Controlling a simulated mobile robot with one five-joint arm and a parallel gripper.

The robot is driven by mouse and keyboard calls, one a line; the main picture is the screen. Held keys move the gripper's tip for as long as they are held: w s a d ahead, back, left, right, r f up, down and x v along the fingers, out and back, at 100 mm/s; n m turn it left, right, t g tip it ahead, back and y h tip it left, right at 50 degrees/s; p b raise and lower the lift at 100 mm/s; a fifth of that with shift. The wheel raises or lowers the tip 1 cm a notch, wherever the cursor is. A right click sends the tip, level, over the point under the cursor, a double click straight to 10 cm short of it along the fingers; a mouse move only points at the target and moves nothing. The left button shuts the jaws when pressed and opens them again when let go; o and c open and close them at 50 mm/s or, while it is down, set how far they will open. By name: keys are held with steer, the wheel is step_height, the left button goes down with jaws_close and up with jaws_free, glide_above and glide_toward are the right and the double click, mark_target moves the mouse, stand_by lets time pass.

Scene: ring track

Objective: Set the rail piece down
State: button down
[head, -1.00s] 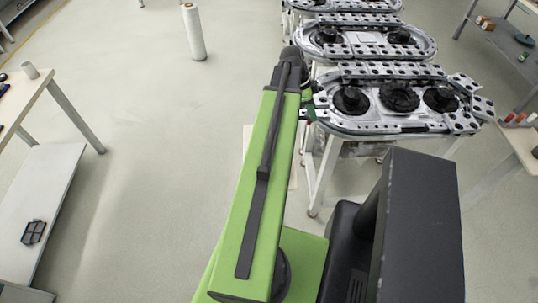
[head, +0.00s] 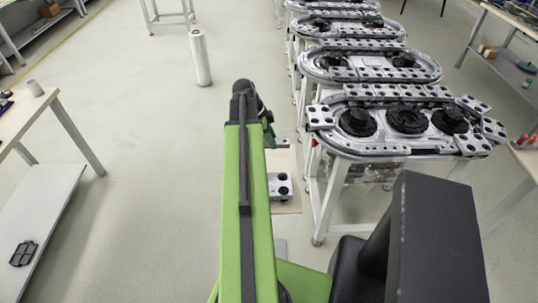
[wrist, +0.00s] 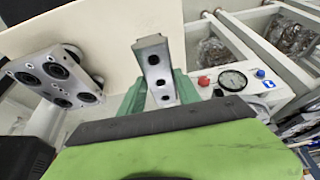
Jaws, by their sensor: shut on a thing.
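The rail piece (wrist: 158,72) is a silver metal bar with dark holes. In the wrist view it stands out between the green fingers of my gripper (wrist: 160,95), which are shut on it. A beige board (wrist: 120,22) lies beyond the held piece in the wrist view and beside my arm in the head view (head: 286,208).
A silver carriage with dark round parts (wrist: 58,75) sits at the board, also seen in the head view (head: 281,187). A panel with a gauge (wrist: 232,80) is right of my gripper. Left are open floor, a white roll (head: 200,58) and a table (head: 22,115).

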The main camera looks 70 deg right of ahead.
mark_target(269, 147)
steer(key=shift+w+a+f, duration=0.15)
steer(key=shift+w+f, duration=0.1)
steer(key=shift+w, duration=0.15)
step_height(269, 147, down, 4)
steer(key=b, duration=0.4)
steer(key=shift+f, duration=0.15)
steer(key=shift+r, duration=0.2)
steer(key=shift+f, duration=0.15)
steer(key=c, duration=0.9)
jaws_free()
steer(key=shift+o, duration=0.2)
